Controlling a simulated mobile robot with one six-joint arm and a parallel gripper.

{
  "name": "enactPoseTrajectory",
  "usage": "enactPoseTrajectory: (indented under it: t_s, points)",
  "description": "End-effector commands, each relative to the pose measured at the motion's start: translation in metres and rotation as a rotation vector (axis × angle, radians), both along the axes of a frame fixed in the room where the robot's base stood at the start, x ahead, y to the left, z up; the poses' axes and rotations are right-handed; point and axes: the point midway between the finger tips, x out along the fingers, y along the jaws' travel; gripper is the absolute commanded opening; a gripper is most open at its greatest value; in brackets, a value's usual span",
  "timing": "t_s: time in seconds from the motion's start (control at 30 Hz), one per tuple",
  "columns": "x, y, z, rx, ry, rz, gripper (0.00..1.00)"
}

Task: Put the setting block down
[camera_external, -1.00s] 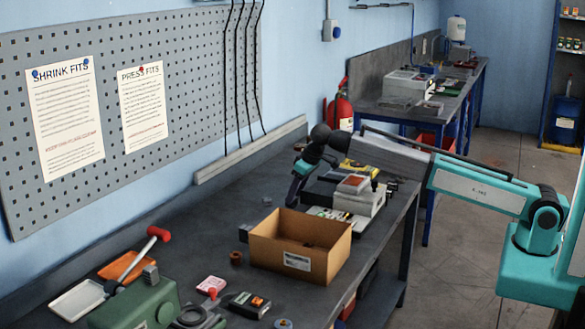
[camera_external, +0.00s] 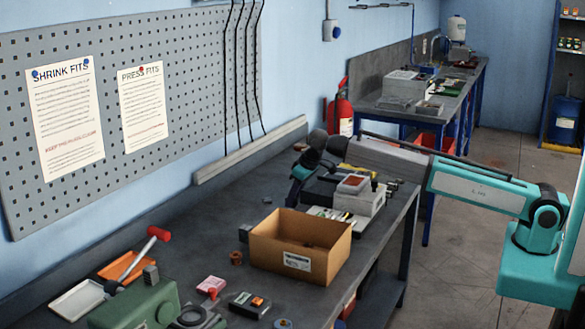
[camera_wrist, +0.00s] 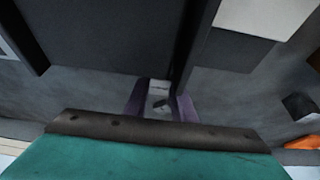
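My gripper (camera_external: 293,192) is low over the far part of the long bench, left of the grey box. In the wrist view its two purple fingers (camera_wrist: 160,108) stand either side of a small light-grey block (camera_wrist: 159,88), which appears to be the setting block. The fingers look closed on it. A dark mark shows on its near face. In the external view the block cannot be made out, and whether its underside touches anything is hidden.
An open cardboard box (camera_external: 274,259) stands on the bench nearer the camera. A light-grey box with an orange-red top (camera_external: 358,195) stands right of my gripper. Large dark shapes (camera_wrist: 110,40) lie close ahead of the fingers in the wrist view. Bare bench (camera_external: 222,222) shows to the left.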

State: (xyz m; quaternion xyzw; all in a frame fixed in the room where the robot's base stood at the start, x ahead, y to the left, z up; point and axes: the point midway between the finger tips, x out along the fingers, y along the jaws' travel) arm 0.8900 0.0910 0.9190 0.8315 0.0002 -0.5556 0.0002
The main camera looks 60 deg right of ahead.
Motion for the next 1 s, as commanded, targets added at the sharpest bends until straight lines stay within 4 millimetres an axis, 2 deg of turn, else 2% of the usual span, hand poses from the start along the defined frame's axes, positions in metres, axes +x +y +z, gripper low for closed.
enactPoseTrajectory:
  t_s: [0.03, 0.1, 0.57, 0.77, 1.0]
  points:
    - [0.000, 0.000, 0.000, 0.000, 0.000, 0.000, 0.10]
    - [0.000, 0.000, 0.000, 0.000, 0.000, 0.000, 0.00]
    - [0.001, 0.000, 0.007, 0.000, -0.001, 0.000, 0.00]
    - [0.001, 0.000, 0.026, 0.001, -0.003, 0.000, 0.00]
    - [0.002, 0.000, 0.061, 0.001, -0.003, 0.000, 0.00]
